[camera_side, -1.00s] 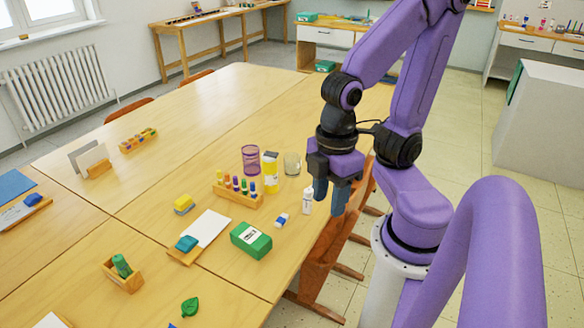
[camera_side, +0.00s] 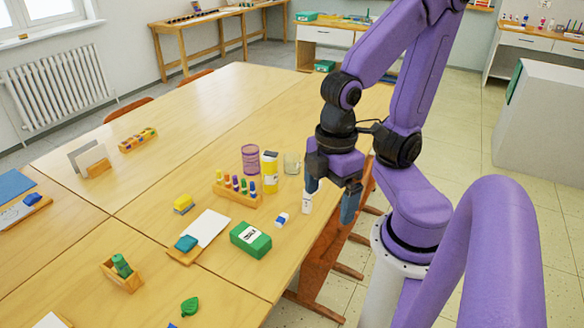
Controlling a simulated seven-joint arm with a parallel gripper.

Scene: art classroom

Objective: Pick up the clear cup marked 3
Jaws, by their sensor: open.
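A clear cup (camera_side: 292,163) stands upright on the table, just right of the yellow bottle; no number on it is readable from here. My gripper (camera_side: 330,205) is open, with its two blue fingers pointing down and spread apart. It is in front of and to the right of the clear cup, near the table's right edge, and holds nothing. A small white bottle (camera_side: 306,203) stands beside the left finger; I cannot tell whether they touch.
Left of the cup stand a yellow bottle (camera_side: 270,172), a purple mesh cup (camera_side: 250,158) and a wooden marker rack (camera_side: 238,195). A small blue-and-white eraser (camera_side: 281,219) and a green box (camera_side: 250,238) lie nearer. The table beyond the cup is clear.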

